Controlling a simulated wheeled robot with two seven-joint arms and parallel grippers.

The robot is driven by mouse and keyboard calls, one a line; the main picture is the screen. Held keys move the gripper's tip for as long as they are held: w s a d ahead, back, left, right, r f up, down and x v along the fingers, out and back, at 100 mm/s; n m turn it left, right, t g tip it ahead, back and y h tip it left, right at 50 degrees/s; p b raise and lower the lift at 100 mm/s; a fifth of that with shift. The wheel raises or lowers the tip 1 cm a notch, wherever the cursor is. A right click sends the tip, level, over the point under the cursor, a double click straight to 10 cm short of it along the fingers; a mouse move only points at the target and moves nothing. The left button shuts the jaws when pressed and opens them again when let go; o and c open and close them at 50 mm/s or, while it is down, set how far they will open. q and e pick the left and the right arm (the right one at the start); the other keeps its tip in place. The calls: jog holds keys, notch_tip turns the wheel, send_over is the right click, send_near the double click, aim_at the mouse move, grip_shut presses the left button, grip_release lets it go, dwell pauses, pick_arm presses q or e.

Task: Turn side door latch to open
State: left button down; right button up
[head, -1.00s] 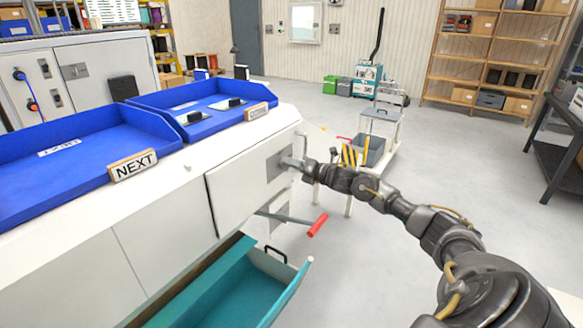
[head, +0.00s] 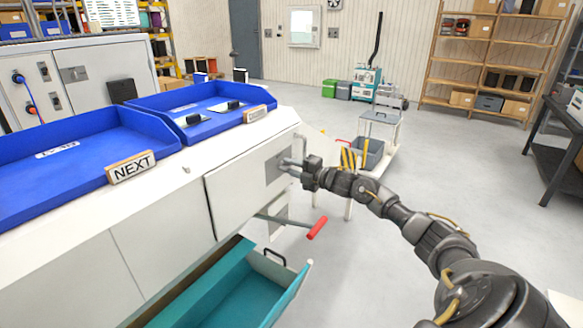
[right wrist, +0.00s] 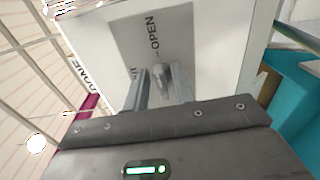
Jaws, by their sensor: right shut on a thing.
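The side door (head: 235,190) is a white panel on the front of the white bench, in the middle of the head view. It carries a grey latch plate (head: 272,172); the right wrist view shows this plate (right wrist: 125,40) with the word OPEN on it. The metal latch (right wrist: 160,76) stands out from the plate between my right gripper's fingers. My right gripper (head: 289,164) is shut on the latch, its fingers pointing at the door. In the head view the fingers hide most of the latch. The door looks closed. My left gripper is not in view.
A teal drawer (head: 250,285) stands pulled out below the door. A rod with a red handle (head: 318,227) sticks out between them. Blue trays (head: 75,150) with a NEXT sign (head: 131,167) lie on the bench top. A trolley (head: 372,150) stands behind my right arm.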

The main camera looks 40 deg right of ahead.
jog(key=shift+m, duration=0.3)
jog(key=o, duration=0.7)
jog(key=shift+d, duration=0.1)
jog(key=shift+c, duration=0.2)
jog(key=b+v, duration=0.2)
jog(key=v, duration=0.9)
